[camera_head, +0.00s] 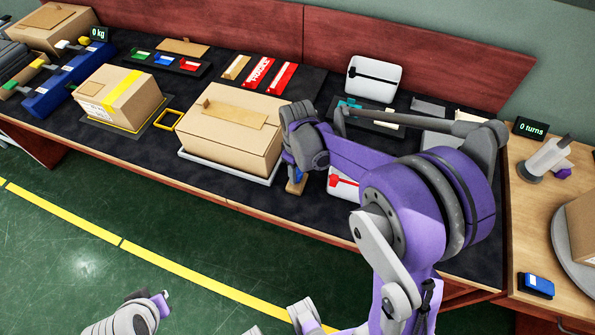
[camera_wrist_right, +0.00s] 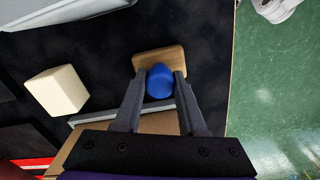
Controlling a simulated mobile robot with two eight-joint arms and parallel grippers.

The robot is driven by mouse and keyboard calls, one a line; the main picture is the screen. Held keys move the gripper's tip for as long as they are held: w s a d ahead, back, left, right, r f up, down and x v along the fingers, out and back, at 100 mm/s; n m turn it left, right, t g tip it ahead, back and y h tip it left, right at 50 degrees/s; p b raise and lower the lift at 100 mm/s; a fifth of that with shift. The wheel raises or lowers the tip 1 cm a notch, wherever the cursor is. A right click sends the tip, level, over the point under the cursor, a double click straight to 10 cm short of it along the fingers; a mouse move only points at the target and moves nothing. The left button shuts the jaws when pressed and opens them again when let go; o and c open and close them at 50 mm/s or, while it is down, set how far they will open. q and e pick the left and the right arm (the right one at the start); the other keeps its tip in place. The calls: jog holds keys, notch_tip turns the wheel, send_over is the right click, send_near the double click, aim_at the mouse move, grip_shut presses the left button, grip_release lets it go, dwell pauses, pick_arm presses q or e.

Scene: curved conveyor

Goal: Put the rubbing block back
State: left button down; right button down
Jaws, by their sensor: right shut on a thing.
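The rubbing block (camera_wrist_right: 153,61), a wooden base with a round blue knob (camera_wrist_right: 159,82), is between the fingers of my right gripper (camera_wrist_right: 160,88), which is shut on the knob. In the head view the block (camera_head: 296,186) shows only in part below my right gripper (camera_head: 298,168), just right of the large cardboard box on the dark bench mat. I cannot tell whether its base touches the mat. My left gripper is not in view; only grey and purple arm parts show at the bottom of the head view.
The large cardboard box (camera_head: 226,143) stands close on the left. A white case with a red tag (camera_head: 344,187) is close on the right, partly behind my arm. In the wrist view a cream block (camera_wrist_right: 57,90) lies left of the gripper. The bench's front edge is near.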

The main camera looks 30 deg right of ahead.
aim_at(298, 171)
jog(key=shift+f, duration=0.15)
jog(key=shift+c, duration=2.4)
grip_release()
jog(key=shift+r, duration=0.35)
notch_tip(298, 171, up, 11)
jog(key=p, duration=0.1)
jog(key=s+a+f+m+t, duration=0.2)
jog(key=s+a, duration=0.1)
jog(key=s, duration=0.5)
jog(key=s+a+f+m+t, duration=0.1)
jog(key=s+a+m+t, duration=0.1)
jog(key=s, duration=0.6)
jog(key=shift+s+a+f+m+t, duration=0.35)
jog(key=shift+a+t, duration=0.25)
jog(key=shift+a, duration=0.35)
